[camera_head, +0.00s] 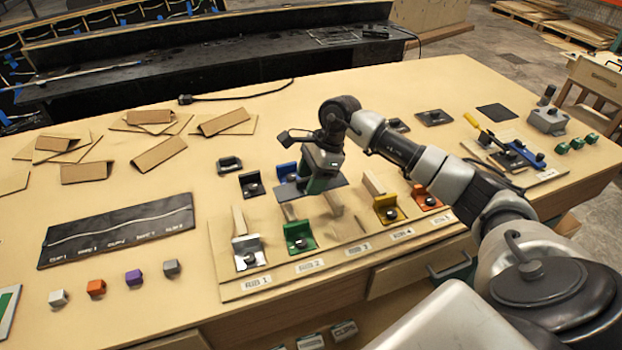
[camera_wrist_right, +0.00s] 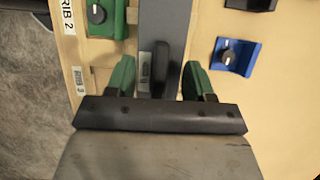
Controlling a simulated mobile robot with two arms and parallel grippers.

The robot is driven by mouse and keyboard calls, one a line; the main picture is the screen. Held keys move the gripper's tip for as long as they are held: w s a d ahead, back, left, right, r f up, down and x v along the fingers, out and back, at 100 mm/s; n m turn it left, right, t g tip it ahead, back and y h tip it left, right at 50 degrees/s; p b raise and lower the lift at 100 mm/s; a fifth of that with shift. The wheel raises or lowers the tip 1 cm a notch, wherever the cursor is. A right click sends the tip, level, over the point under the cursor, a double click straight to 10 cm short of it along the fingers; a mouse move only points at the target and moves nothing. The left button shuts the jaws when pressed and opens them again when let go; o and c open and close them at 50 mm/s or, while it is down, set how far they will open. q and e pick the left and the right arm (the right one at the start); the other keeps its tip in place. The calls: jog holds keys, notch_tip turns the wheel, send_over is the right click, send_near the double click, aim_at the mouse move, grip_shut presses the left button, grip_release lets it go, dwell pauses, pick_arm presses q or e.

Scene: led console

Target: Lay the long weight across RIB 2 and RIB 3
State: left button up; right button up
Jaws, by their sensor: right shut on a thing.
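The long weight (camera_head: 339,181) is a flat dark grey bar. In the wrist view the long weight (camera_wrist_right: 174,30) has a raised black grip. The RIB 2 label (camera_head: 310,265) is by the green clamp (camera_head: 300,236). The RIB 3 label (camera_head: 358,247) is in front of a wooden rib (camera_head: 334,204), partly hidden. My left gripper is not in view.
A silver clamp (camera_head: 249,253) stands at RIB 1, a yellow clamp (camera_head: 390,209) near RIB 4 and an orange clamp (camera_head: 426,197) near RIB 5. A blue clamp (camera_head: 287,172) is behind the weight. Several small cubes and a black panel (camera_head: 118,230) lie left.

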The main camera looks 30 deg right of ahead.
jog(key=shift+f, duration=1.05)
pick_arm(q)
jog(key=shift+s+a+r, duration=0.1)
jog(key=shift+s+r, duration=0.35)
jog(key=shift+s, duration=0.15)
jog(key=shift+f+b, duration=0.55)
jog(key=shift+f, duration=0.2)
pick_arm(e)
jog(key=shift+f, duration=0.6)
jog(key=o, duration=1.2)
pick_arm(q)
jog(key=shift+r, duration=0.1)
